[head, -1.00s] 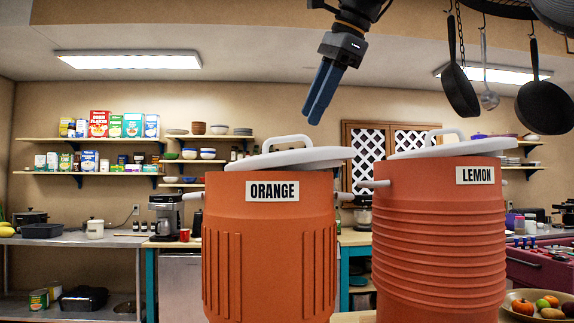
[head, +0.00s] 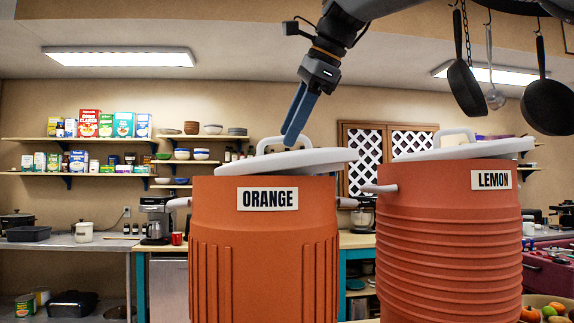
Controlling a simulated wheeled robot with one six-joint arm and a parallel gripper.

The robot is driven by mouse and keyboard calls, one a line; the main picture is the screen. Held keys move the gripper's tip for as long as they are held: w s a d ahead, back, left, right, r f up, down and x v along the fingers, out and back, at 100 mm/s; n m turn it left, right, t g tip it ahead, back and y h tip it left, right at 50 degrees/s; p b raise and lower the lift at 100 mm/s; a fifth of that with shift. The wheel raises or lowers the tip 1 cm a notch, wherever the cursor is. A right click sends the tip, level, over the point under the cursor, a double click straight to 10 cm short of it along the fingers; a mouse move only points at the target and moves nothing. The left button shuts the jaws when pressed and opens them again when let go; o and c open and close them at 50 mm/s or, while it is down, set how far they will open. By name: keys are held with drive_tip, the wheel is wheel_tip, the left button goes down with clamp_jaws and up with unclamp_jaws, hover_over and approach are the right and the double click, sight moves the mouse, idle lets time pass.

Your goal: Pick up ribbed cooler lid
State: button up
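Two orange-red coolers stand side by side. The left one, labelled ORANGE (head: 265,240), has vertical ribs. Its pale grey lid (head: 285,163) sits tilted on top, with a loop handle (head: 262,143). The right one, labelled LEMON (head: 448,240), has horizontal rings. Its similar lid (head: 465,151) also sits tilted, with a loop handle (head: 450,134). My gripper (head: 292,138) points down over the ORANGE lid, its blue fingertips overlapping the right part of that handle in the picture. I cannot tell whether they touch it. The fingers lie close together from this angle; their gap is unclear.
Pans and a ladle (head: 494,98) hang at the upper right. A bowl of fruit (head: 560,301) is at the lower right. Shelves (head: 100,174) with boxes and bowls line the back wall. A coffee maker (head: 157,222) stands on the counter behind. The air left of my gripper is clear.

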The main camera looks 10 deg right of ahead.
drive_tip(key=shift+w+a+f, duration=0.1)
drive_tip(key=shift+f, duration=0.1)
clamp_jaws()
idle(0.3)
wheel_tip(320, 180, up, 9)
drive_tip(key=p, duration=0.2)
drive_tip(key=y, duration=0.1)
approach(266, 139)
drive_tip(key=x, duration=0.4)
drive_tip(key=w+p+x, duration=0.1)
drive_tip(key=x, duration=0.1)
drive_tip(key=shift+w+r, duration=0.15)
drive_tip(key=shift+r, duration=0.1)
drive_tip(key=shift+f, duration=0.3)
idle(0.6)
